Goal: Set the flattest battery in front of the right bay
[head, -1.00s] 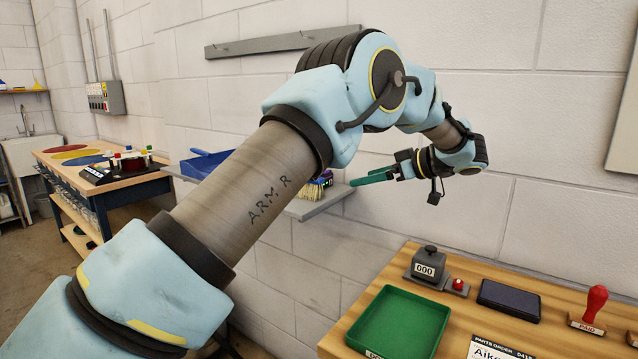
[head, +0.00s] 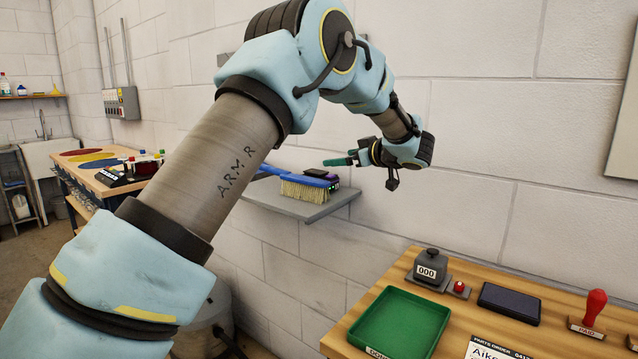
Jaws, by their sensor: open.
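My gripper (head: 342,160), with green fingers, is held in the air in front of the white block wall, above a grey wall shelf (head: 285,206). It is open, seen nearly side-on, and nothing shows between its fingers. I cannot make out any battery or bay in this view. A small dark object with a purple patch (head: 323,175) sits on the shelf below the gripper, behind a brush; I cannot tell what it is. My arm covers part of the shelf and the room behind it.
A blue brush (head: 303,184) with pale bristles lies on the shelf. A wooden bench at lower right holds a green tray (head: 400,322), a counter stamp (head: 427,268), a dark pad (head: 509,302) and a red-handled stamp (head: 592,308). Another bench (head: 75,170) stands far left.

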